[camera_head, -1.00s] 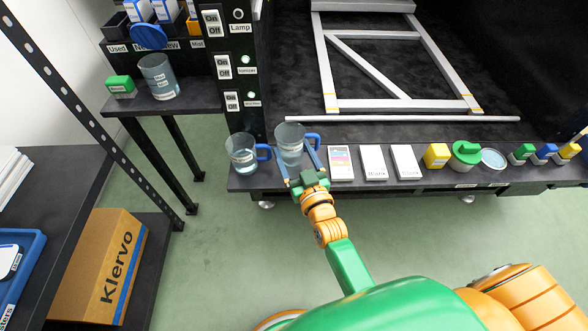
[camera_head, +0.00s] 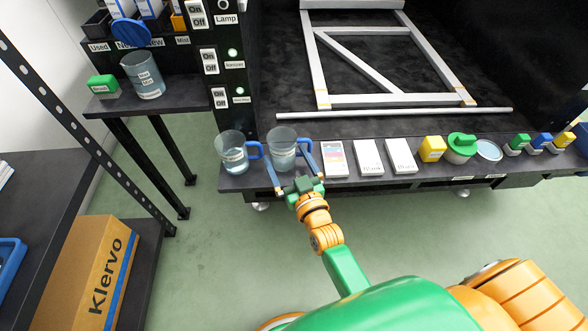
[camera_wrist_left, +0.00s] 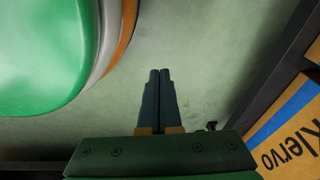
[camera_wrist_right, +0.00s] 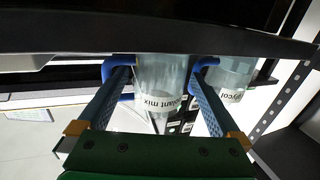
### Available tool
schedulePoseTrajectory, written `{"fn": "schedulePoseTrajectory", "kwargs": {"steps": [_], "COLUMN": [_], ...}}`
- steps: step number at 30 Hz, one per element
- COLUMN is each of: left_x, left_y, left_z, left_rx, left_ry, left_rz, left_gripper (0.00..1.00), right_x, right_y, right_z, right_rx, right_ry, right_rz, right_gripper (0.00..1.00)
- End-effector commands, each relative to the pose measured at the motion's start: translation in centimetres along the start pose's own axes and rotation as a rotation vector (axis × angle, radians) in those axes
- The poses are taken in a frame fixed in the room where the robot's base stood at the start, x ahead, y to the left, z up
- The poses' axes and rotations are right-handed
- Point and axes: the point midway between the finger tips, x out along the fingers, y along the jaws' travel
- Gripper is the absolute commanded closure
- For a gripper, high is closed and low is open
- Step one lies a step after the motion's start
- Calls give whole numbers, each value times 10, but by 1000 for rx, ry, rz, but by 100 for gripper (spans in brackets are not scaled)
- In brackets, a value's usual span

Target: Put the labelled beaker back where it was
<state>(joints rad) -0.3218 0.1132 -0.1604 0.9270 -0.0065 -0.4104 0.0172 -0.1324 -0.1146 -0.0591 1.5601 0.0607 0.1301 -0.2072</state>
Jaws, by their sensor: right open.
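A clear beaker (camera_head: 282,150) with a blue handle stands upright near the front left of the bench; its label ends in "lant mix" in the right wrist view (camera_wrist_right: 160,92). My right gripper (camera_head: 287,165) is open, with one finger on either side of this beaker. A second blue-handled beaker (camera_head: 233,155) stands just left of it, its label ending in "ycol" in the right wrist view (camera_wrist_right: 232,85). My left gripper (camera_wrist_left: 160,95) is shut and empty above the floor in the left wrist view.
White boxes (camera_head: 368,158), a yellow box (camera_head: 432,148) and a green-lidded jar (camera_head: 461,147) line the bench front. A dark switch post (camera_head: 227,75) rises behind the beakers.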

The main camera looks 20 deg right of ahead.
Motion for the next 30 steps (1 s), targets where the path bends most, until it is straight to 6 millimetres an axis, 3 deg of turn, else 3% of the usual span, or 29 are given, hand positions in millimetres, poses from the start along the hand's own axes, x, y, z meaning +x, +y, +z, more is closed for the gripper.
{"fn": "schedulePoseTrajectory", "kwargs": {"steps": [9, 15, 30], "left_x": [-11, -13, -15], "left_y": [-14, -17, -18], "left_z": [21, 27, 27], "left_rx": [5, 5, 4], "left_ry": [-15, -14, -14], "left_rz": [-20, -24, -25], "left_gripper": [100, 100, 100], "right_x": [-76, -109, -114], "right_y": [0, 0, 0], "right_z": [-1, -1, -1], "right_rx": [0, 0, 0], "right_ry": [-7, -3, -7], "right_rz": [-1, -1, -2], "right_gripper": [0, 0, 0]}}
